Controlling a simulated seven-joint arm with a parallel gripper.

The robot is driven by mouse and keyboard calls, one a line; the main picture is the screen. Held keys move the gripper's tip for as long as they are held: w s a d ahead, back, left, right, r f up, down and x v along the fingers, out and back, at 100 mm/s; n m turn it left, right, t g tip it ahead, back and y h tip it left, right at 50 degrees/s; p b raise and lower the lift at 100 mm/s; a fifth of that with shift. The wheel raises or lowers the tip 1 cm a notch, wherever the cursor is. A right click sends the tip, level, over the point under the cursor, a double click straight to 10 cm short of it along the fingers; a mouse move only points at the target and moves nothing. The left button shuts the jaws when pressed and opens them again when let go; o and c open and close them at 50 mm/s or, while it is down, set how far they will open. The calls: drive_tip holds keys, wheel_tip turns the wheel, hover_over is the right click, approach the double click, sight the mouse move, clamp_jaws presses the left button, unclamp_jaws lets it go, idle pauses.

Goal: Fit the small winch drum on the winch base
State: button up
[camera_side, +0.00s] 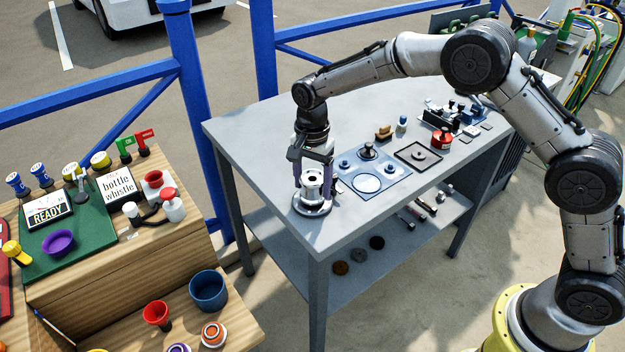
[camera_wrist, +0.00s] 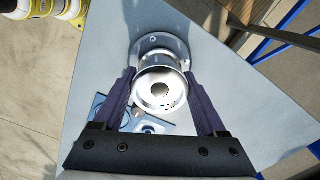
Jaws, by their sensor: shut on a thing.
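The small winch drum (camera_side: 313,181) is a shiny silver spool, held upright between the fingers of my gripper (camera_side: 313,172). The winch base (camera_side: 313,206) is a round metal flange near the left front corner of the grey table. The drum is over the base in the side view; I cannot tell whether it is fully seated. In the wrist view the drum (camera_wrist: 161,90) sits between the two dark fingers of my gripper (camera_wrist: 160,85), its top face with a dark centre hole towards the camera. The base flange (camera_wrist: 160,48) shows behind it, partly hidden by the drum.
A blue-grey panel (camera_side: 386,186) with a ring outline and small knobs lies right of the base. A black-framed square (camera_side: 418,155), a red round part (camera_side: 441,141) and a dark tool rack (camera_side: 440,118) are farther right. The table's back left (camera_side: 250,130) is clear.

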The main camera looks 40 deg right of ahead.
drive_tip(key=shift+f, duration=0.5)
idle(0.3)
drive_tip(key=o, duration=1.6)
drive_tip(key=shift+c, duration=0.2)
drive_tip(key=shift+r, duration=4.2)
